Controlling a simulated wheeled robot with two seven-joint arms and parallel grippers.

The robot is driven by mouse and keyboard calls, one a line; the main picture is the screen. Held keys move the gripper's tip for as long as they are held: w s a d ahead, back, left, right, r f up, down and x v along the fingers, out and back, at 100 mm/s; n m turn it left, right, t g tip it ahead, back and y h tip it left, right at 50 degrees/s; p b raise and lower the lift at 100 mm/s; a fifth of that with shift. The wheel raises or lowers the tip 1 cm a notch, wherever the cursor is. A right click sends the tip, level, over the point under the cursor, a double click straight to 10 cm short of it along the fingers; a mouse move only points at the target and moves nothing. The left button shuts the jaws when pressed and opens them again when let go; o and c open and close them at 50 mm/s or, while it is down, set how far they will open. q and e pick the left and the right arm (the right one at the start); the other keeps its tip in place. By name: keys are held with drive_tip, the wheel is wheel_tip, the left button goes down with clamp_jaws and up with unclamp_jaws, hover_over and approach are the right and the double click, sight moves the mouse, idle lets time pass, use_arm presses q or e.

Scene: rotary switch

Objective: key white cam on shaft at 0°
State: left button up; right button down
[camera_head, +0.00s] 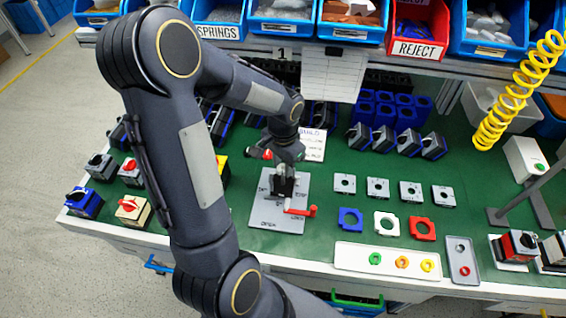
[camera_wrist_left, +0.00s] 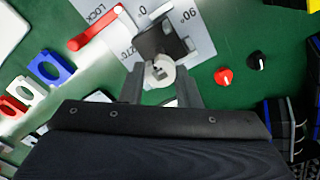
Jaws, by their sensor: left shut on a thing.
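My left gripper (camera_head: 285,168) is over the grey fixture plate (camera_head: 261,218), just above a black block (camera_head: 283,187). In the left wrist view the gripper (camera_wrist_left: 160,78) is shut on a small white cam (camera_wrist_left: 159,73) with a hole or slot near its middle. The cam overlaps the near side of the black block (camera_wrist_left: 157,42); I cannot tell whether it is around the shaft or above it. The plate (camera_wrist_left: 195,38) carries 0, 90° and LOCK marks. A red lever (camera_head: 300,211) extends from the fixture. My right gripper is not in view.
A white tray (camera_head: 345,257) holds green, orange and yellow rings. A grey tray (camera_head: 463,272) holds a red one. Blue, white and red square plates (camera_head: 422,229) lie behind. Assembled switches stand left (camera_head: 84,203). Red (camera_wrist_left: 224,76) and black (camera_wrist_left: 257,61) knobs lie beside the fixture.

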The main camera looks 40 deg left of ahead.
use_arm(q)
drive_tip(key=shift+f+b, duration=0.5)
drive_tip(key=shift+f, duration=0.2)
drive_tip(key=shift+f, duration=0.2)
drive_tip(key=shift+r, duration=0.15)
drive_tip(key=shift+r+p, duration=0.35)
drive_tip(key=shift+r, duration=0.3)
drive_tip(key=shift+r, duration=0.1)
drive_tip(key=shift+f+b, duration=0.35)
drive_tip(key=shift+f, duration=0.3)
